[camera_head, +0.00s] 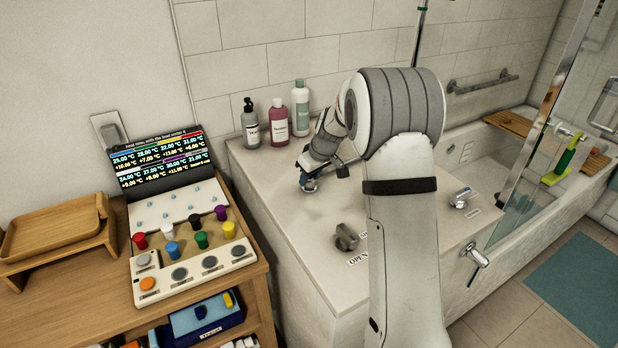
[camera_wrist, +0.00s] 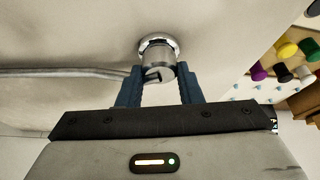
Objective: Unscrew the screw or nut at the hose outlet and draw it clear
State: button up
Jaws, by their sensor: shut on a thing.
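In the wrist view, a round metal nut (camera_wrist: 160,68) with a notch in its face stands at a chrome ring on the pale counter. My gripper (camera_wrist: 160,78) has its two blue fingers on either side of it, shut on it. A grey hose (camera_wrist: 60,72) runs in from the left and passes behind the left finger; its end there is hidden. In the head view, my gripper (camera_head: 310,184) is low over the counter, and the nut is hidden beneath it.
Several bottles (camera_head: 278,118) stand by the wall behind my gripper. A lever knob (camera_head: 346,238) labelled OPEN is on the counter (camera_head: 290,210) to the front. A control panel with coloured knobs (camera_head: 190,240) sits on the wooden cabinet at left. The bathtub is at right.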

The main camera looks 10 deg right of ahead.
jog(key=shift+d+f+n+y+b, duration=0.1)
jog(key=shift+f+n+y+b, duration=0.25)
jog(key=shift+n+b, duration=0.6)
jog(key=shift+w+r+n+g+y+b, duration=0.1)
jog(key=shift+n+g+y+b, duration=0.25)
jog(key=shift+n+b, duration=0.6)
jog(key=shift+r+n+g, duration=0.2)
jog(key=shift+n+g, duration=0.05)
jog(key=shift+n, duration=0.35)
jog(key=shift+f+n+g+b, duration=0.1)
jog(key=shift+n+g+b, duration=0.2)
jog(key=shift+n, duration=0.4)
jog(key=n+g, duration=0.1)
jog(key=n, duration=0.2)
jog(key=shift+n+y, duration=0.3)
jog(key=shift+y, duration=0.1)
